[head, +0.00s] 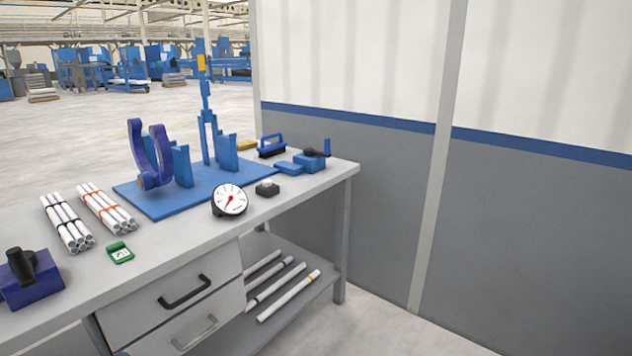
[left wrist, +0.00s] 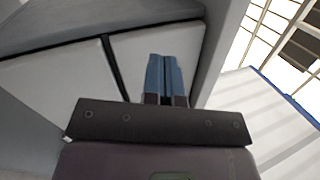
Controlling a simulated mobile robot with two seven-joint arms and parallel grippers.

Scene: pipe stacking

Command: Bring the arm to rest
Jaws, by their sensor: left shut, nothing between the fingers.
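My left gripper (left wrist: 166,80) shows in the left wrist view, its two blue fingers side by side, shut and empty. Nothing touches the fingers, and pale and grey surfaces lie behind them. Neither arm shows in the head view, so I cannot tell where the left gripper is over the room. My right gripper is in neither view. In the head view, a pipe bundle with black bands (head: 68,224) and one with orange bands (head: 107,209) lie on the workbench (head: 185,248).
A blue fixture (head: 165,203) stands on the bench. A dial gauge (head: 230,200), a green device (head: 120,253), a blue vise-like block (head: 310,162) and a dark blue block with a black knob (head: 33,288) are around it. A wall (head: 385,180) stands behind the bench at right.

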